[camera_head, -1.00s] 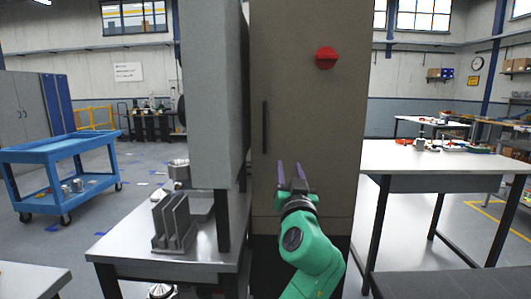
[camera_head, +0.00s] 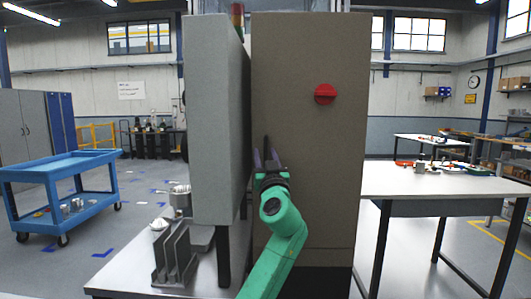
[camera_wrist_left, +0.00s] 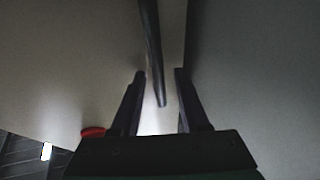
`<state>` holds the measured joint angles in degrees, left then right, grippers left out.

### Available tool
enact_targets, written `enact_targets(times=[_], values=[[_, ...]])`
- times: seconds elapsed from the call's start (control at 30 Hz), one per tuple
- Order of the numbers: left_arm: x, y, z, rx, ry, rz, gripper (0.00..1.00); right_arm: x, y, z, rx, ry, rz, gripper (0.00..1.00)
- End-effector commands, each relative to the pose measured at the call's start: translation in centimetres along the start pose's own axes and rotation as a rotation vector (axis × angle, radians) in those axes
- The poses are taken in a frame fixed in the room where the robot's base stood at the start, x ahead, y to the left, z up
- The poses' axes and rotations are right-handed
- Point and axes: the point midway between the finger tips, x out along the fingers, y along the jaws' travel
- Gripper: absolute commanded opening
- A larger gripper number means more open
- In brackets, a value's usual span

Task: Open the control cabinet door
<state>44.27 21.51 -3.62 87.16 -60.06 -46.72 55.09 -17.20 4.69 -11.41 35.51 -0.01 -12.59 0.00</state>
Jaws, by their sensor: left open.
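The control cabinet (camera_head: 315,190) is a tall brown box, and its door face is shut. A dark upright bar handle (camera_head: 266,141) is near its left edge; its lower part is hidden behind my gripper. My left gripper (camera_head: 266,155) is open at the handle. In the left wrist view the handle (camera_wrist_left: 152,45) runs down between the two open fingers (camera_wrist_left: 160,78), with gaps visible beside its end. I cannot tell whether a finger touches it. A red rotary knob (camera_head: 325,94) is on the upper door, and it also shows in the left wrist view (camera_wrist_left: 92,132). My right gripper is not in view.
A grey machine housing (camera_head: 213,120) stands close on the left of the cabinet, leaving a narrow gap by the handle. A metal table (camera_head: 120,275) with grey finned parts (camera_head: 174,258) is below it. A white-topped table (camera_head: 430,182) is at the right. A blue cart (camera_head: 60,170) stands far left.

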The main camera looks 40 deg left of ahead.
Motion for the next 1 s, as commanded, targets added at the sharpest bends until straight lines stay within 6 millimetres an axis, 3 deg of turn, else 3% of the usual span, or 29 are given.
enact_targets(times=[0.13,0.23,0.27,1.0], values=[[-0.06,0.02,0.04,0.0,0.0,0.001,0.45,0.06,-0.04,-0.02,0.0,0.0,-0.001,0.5],[-0.07,0.03,0.03,0.0,0.0,0.001,0.07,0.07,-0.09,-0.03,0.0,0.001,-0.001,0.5],[-0.08,0.03,0.03,0.0,0.0,0.001,0.0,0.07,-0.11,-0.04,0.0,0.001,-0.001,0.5],[-0.1,0.05,0.05,0.0,0.0,0.001,0.0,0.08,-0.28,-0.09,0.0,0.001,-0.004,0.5]])
